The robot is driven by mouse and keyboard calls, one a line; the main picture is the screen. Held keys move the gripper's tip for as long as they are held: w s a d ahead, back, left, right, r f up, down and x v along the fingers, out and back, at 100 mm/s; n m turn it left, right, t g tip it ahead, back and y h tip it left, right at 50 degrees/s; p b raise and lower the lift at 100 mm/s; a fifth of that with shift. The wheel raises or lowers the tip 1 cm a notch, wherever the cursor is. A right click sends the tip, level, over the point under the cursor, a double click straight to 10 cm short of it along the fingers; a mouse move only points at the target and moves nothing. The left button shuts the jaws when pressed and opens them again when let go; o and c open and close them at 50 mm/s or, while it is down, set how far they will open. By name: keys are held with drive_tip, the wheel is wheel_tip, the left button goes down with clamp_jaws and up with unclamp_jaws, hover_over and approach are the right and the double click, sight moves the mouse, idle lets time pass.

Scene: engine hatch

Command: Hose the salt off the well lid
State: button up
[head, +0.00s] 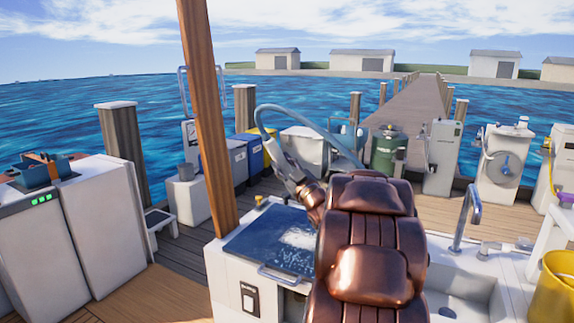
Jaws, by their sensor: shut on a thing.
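The well lid (245,243) is a dark blue-grey panel on top of a white housing, with a pale handle at its front edge. White salt (300,237) lies in a patch on its right part, with fainter specks in front of it. My gripper (283,155) is above and behind the lid, pointing up and left. It is shut on the end of a pale blue-grey hose (305,112), which arches up and to the right behind my arm. The fingertips and nozzle are small and hard to make out. No water is seen coming out. My arm hides the lid's right edge.
A wooden post (208,120) rises just left of the lid. A sink (460,305) with a curved tap (468,212) is at the right, near a yellow bucket (553,288). Bins, a green tank (388,150) and white dock units stand behind. White cabinets (100,215) stand left.

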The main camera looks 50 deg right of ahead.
sight(284, 173)
drive_tip(key=shift+s+a+r+t+y, duration=0.1)
drive_tip(key=shift+s+r+t+y, duration=0.25)
drive_tip(key=shift+s, duration=0.4)
drive_tip(key=shift+f+b, duration=0.8)
drive_tip(key=shift+f, duration=1.15)
drive_tip(key=shift+w+a, duration=1.6)
drive_tip(key=shift+w, duration=3.65)
drive_tip(key=shift+s+a+b, duration=0.7)
drive_tip(key=shift+a+b, duration=0.45)
drive_tip(key=shift+a, duration=1)
drive_tip(key=s+d, duration=0.3)
drive_tip(key=s, duration=0.7)
drive_tip(key=shift+s, duration=0.2)
drive_tip(key=shift+r, duration=0.15)
wheel_tip(284, 173, up, 5)
drive_tip(key=p, duration=0.2)
drive_tip(key=shift+p, duration=0.35)
